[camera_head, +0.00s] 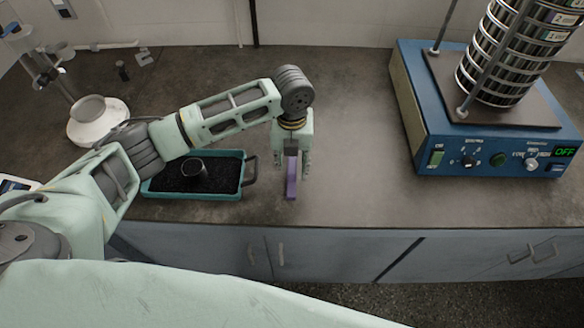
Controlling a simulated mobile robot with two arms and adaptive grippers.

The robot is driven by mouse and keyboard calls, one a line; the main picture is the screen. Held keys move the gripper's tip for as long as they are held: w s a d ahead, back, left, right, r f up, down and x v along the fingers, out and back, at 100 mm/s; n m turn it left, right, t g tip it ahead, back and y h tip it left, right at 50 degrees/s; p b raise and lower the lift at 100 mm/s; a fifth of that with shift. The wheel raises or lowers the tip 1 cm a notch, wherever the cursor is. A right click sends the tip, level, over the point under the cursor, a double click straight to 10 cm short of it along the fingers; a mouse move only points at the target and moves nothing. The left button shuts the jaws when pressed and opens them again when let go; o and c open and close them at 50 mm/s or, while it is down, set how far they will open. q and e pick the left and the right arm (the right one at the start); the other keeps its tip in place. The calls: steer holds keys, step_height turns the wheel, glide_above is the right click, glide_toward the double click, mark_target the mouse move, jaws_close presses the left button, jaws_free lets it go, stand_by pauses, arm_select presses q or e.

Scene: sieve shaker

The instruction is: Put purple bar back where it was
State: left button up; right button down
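The purple bar (291,182) is on or just above the dark bench top, to the right of the teal tray; I cannot tell whether it touches the bench. My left gripper (291,166) points down over the bar. Its two fingers are spread, one on each side of the bar's far part, with a small gap visible on both sides. The gripper's palm hides the bar's upper or far end. My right gripper is not in view.
A teal tray (165,187) of black granules with a dark cup (194,172) stands left of the bar. A blue sieve shaker (470,150) with stacked sieves (510,55) is at right, its display reading OFF. A white round-based device (97,125) is at left. Bench between bar and shaker is clear.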

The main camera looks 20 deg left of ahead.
mark_target(292, 167)
arm_select(q)
step_height(292, 167, up, 9)
steer(key=b, duration=0.1)
steer(key=shift+f, duration=0.1)
stand_by(0.6)
